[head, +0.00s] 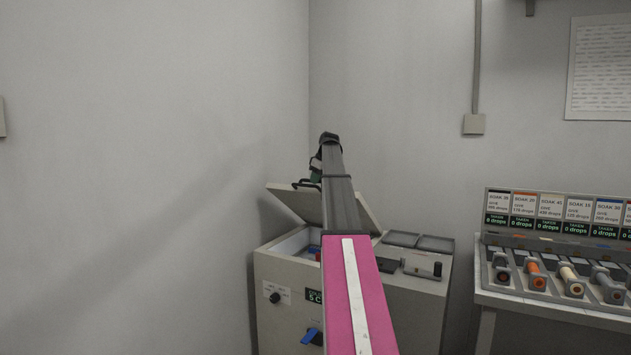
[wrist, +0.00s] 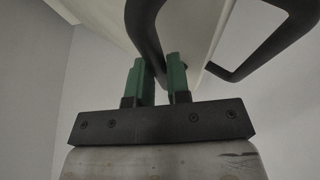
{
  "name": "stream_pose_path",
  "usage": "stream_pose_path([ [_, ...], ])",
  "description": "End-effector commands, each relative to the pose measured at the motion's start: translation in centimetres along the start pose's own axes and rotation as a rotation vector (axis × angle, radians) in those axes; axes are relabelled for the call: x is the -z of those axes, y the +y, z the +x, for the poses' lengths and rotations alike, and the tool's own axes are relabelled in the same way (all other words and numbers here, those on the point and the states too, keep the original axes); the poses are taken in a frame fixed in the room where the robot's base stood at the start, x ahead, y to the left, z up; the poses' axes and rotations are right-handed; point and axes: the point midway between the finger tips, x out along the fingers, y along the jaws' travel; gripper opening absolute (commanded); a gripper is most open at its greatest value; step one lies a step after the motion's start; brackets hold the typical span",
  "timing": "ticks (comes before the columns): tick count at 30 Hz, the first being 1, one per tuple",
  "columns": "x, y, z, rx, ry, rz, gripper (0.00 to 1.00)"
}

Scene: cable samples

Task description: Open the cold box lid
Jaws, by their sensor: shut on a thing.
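The cold box (head: 280,312) is a pale grey cabinet in the corner, with a knob, a small dark display and a blue latch on its front. Its lid (head: 288,203) is raised and tilted, with the opening showing below it. The lid's black handle (head: 305,184) is at the lid's edge and shows close up in the wrist view (wrist: 262,58). My gripper (wrist: 162,75) has green fingers shut on one bar of the handle. In the head view, my arm hides the middle of the lid and the gripper is mostly hidden.
A rack of cable samples (head: 560,260) with labels and displays stands on a bench at the right. Grey trays (head: 418,241) and a small device (head: 422,267) lie on the cabinet top right of the opening. Walls stand close to the left and behind.

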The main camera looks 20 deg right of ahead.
Motion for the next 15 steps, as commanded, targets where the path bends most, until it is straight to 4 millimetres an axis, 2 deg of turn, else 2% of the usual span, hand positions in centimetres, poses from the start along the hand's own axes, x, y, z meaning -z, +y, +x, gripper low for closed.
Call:
stream_pose_path([
  [1, -0.31, 0.66, 0.37, -0.011, -0.008, -0.001, 0.0],
  [2, -0.3, 0.66, 0.37, -0.011, -0.007, -0.001, 0.23],
  [3, -0.29, 0.63, 0.35, -0.01, -0.007, -0.001, 0.36],
  [4, -0.28, 0.59, 0.33, -0.01, -0.007, -0.001, 0.42],
  [15, -0.15, 0.27, -0.46, -0.007, -0.004, 0.0, 0.42],
])
